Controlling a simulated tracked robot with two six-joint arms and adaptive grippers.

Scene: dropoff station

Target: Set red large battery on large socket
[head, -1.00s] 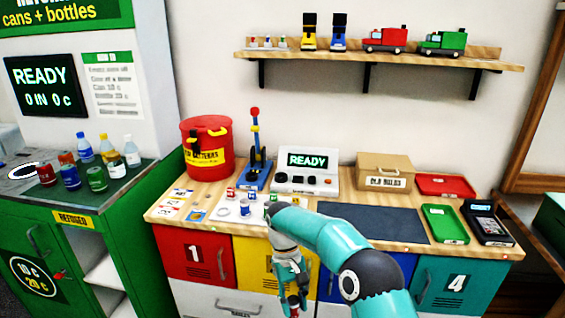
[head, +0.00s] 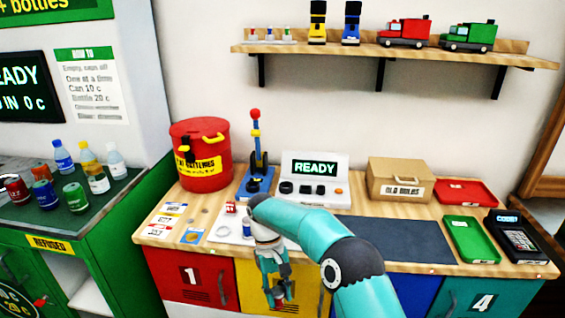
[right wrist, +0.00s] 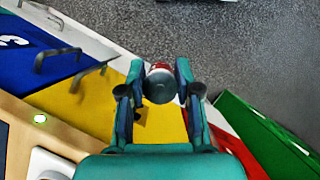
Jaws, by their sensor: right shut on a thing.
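My right gripper (head: 277,292) hangs in front of the drawer fronts, below the worktop's front edge. In the right wrist view its two fingers (right wrist: 159,72) are shut on a red and white cylinder with a dark grey end, which looks like the red large battery (right wrist: 158,85). The tester (head: 312,172) stands at the back of the worktop with a READY screen. Several dark round sockets sit on its front; the leftmost, probably the large socket (head: 286,187), looks widest and empty. The gripper is well apart from it. My left gripper is not in view.
A small red battery (head: 231,208) stands on a white mat (head: 224,236) left of my arm. A blue lever device (head: 256,178) and a red bin (head: 203,160) stand left of the tester. A cardboard box (head: 401,178) and a dark mat (head: 400,240) lie to the right.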

